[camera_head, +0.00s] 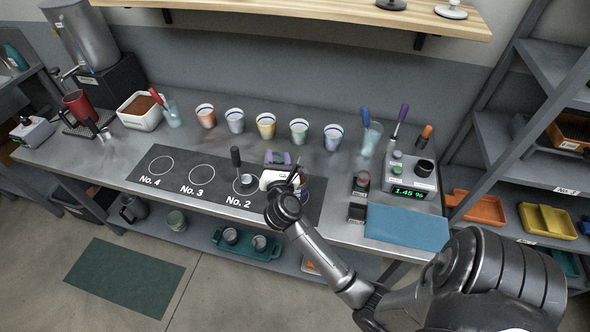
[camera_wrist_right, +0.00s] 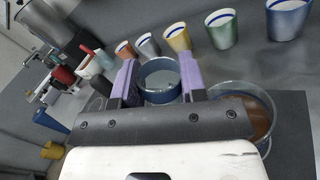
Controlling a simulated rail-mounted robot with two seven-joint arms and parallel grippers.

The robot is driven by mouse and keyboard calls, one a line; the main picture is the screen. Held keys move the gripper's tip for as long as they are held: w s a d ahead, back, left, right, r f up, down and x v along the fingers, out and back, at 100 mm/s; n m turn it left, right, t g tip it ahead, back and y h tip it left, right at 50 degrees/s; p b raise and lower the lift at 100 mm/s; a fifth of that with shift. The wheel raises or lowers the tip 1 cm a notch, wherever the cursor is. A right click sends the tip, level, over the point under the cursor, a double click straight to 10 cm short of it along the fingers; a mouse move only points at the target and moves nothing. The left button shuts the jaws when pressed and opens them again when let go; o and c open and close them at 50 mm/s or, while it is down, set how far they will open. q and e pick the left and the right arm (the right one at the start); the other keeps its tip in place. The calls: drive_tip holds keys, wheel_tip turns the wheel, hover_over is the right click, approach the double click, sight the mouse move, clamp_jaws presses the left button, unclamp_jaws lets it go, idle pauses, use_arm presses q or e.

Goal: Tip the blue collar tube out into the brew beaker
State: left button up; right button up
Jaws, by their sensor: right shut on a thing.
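My right gripper (camera_head: 278,159) is over the dark mat at the middle of the bench. Its purple fingers show in the wrist view (camera_wrist_right: 158,72), on either side of a round, open-topped vessel with a dark blue band, which I take as the blue collar tube (camera_wrist_right: 160,92). The gripper is shut on it. A clear glass beaker with brown contents, which I take as the brew beaker (camera_wrist_right: 262,112), stands just right of the fingers. The gripper body hides its near part. In the head view the gripper and arm largely cover both vessels. My left gripper is out of view.
A row of several coloured cups (camera_head: 265,126) stands behind the mat (camera_head: 150,183). A black-handled tool (camera_head: 236,158) is left of the gripper. A meter reading 1.45 % (camera_head: 410,192) and a blue cloth (camera_head: 405,228) are to the right. A wooden shelf (camera_head: 330,17) hangs above.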

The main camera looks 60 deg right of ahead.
drive_tip(key=shift+w+a+f+n+p, duration=0.35)
drive_tip(key=shift+w+f+n, duration=0.25)
drive_tip(key=shift+f+n, duration=0.15)
drive_tip(key=shift+w+a+f+n+y+p, duration=0.15)
drive_tip(key=shift+w+a+n+y+p, duration=0.15)
drive_tip(key=shift+w+n+p, duration=0.4)
drive_tip(key=shift+w+a+f+n+p, duration=0.15)
drive_tip(key=shift+f+n+p, duration=0.05)
drive_tip(key=shift+n+p, duration=0.35)
